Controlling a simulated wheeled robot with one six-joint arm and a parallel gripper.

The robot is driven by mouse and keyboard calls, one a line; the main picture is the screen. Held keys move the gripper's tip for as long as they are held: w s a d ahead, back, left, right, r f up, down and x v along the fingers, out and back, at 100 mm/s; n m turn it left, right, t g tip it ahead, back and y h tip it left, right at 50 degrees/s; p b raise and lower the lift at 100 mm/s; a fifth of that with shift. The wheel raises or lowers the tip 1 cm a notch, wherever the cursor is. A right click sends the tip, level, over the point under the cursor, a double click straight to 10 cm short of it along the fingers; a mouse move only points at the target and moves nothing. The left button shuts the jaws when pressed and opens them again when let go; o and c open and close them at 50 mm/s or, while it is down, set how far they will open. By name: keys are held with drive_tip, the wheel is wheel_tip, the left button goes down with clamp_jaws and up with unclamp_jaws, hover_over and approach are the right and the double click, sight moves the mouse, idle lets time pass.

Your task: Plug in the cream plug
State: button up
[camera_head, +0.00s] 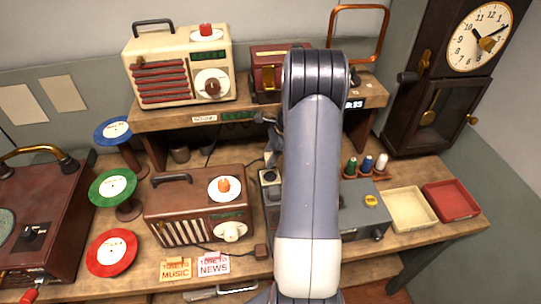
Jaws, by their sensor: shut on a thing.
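My gripper (270,132) shows only in part at the left of my arm, in front of the shelf and above the back of the bench. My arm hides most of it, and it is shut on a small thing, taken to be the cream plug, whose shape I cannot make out. A thin dark cord (250,163) runs on the bench below the gripper. A socket box (270,178) with a pale face and a dark round opening stands below the gripper, partly behind my arm. The cream radio (178,68) stands on the shelf.
A brown radio (200,208) stands on the bench, with a brown plug (261,251) to its right. Spools of thread (367,164), a cream tray (411,222) and a red tray (452,200) are at right. A record player (45,230) fills the left. The shelf (160,122) overhangs the back.

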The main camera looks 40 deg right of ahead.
sight(266, 177)
drive_tip(key=shift+f+b, duration=1.6)
drive_tip(key=shift+f, duration=1.3)
drive_tip(key=shift+f+b, duration=0.4)
drive_tip(key=shift+f, duration=0.15)
drive_tip(key=o, duration=1)
drive_tip(key=shift+b+v, duration=0.8)
drive_tip(key=shift+v, duration=2.9)
